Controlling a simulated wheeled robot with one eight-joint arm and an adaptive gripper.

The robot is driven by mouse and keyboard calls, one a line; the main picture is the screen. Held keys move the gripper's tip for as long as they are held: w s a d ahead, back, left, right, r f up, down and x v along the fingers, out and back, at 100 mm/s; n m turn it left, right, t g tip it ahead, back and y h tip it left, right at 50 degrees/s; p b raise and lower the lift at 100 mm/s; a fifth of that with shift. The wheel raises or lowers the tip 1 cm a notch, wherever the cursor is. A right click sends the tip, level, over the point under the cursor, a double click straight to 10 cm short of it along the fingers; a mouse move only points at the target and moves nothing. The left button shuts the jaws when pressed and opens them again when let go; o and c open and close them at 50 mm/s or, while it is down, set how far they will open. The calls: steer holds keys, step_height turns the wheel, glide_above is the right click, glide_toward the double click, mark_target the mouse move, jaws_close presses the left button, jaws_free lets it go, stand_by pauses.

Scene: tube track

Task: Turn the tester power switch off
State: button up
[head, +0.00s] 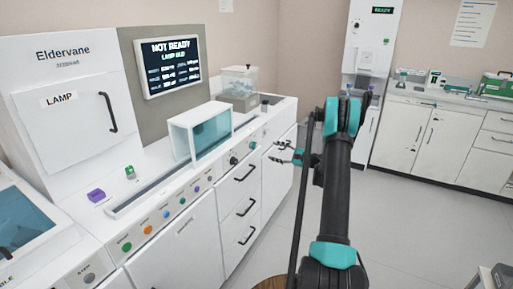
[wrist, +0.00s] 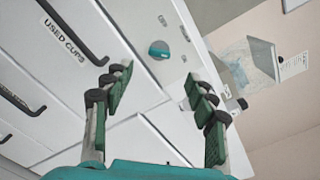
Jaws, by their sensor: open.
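A round teal knob (wrist: 159,50) sits on a white front panel in the wrist view, beyond and between my fingertips. A small pale fitting (wrist: 162,20) is beside it. No readable label names either one as the tester power switch, and I cannot tell the knob's setting. My gripper (wrist: 157,80) is open and empty, its two green-padded fingers spread apart and not touching the knob. In the head view my gripper (head: 278,152) is in front of the far end of the white counter, fingers pointing left towards its front panel.
A drawer labelled USED CUPS (wrist: 62,37) has a dark handle near my fingers. The counter (head: 285,104) carries a clear-covered device (head: 238,82) and a glass-fronted box (head: 210,135). A screen (head: 172,66) reads NOT READY. Open floor (head: 420,215) lies to the right.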

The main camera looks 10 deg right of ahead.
mark_target(255, 146)
steer(key=x, duration=1.1)
steer(key=shift+a, duration=0.1)
steer(key=c, duration=1.2)
